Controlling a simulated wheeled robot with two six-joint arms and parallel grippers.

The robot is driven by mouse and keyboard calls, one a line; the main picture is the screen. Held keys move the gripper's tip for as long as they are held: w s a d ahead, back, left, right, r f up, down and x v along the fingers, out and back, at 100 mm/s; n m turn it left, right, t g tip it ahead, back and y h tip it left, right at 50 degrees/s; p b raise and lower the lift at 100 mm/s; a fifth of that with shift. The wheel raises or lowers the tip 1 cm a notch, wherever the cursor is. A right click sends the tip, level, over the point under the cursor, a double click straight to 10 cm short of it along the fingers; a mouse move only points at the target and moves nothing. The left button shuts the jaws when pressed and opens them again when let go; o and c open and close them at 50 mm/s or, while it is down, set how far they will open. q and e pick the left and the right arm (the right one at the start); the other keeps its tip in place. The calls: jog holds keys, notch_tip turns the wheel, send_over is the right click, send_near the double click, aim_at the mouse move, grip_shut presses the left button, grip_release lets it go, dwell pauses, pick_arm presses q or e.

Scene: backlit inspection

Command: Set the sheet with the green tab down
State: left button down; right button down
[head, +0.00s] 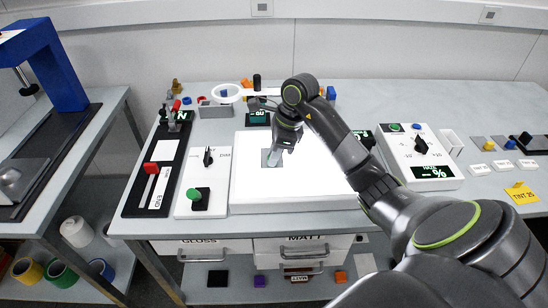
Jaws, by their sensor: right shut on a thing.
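My right gripper (276,153) reaches in over the bright white light panel (325,190). It is shut on a small greyish sheet (267,161), which shows below and to the left of the fingers against the lit surface. I cannot make out a green tab on the sheet; the gripper may hide it. I cannot tell whether the sheet touches the panel or hangs just above it. My left gripper is not in view.
A white box with a green knob (194,194) stands left of the panel, beside a black unit with a red slider (150,168). A haze meter (420,155) is at the right. A ring lamp (227,93) stands behind. The panel's right part is clear.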

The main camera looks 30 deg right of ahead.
jog(key=shift+f, duration=0.35)
jog(key=shift+f, duration=0.2)
jog(key=c, duration=1.4)
grip_release()
jog(key=shift+r, duration=0.1)
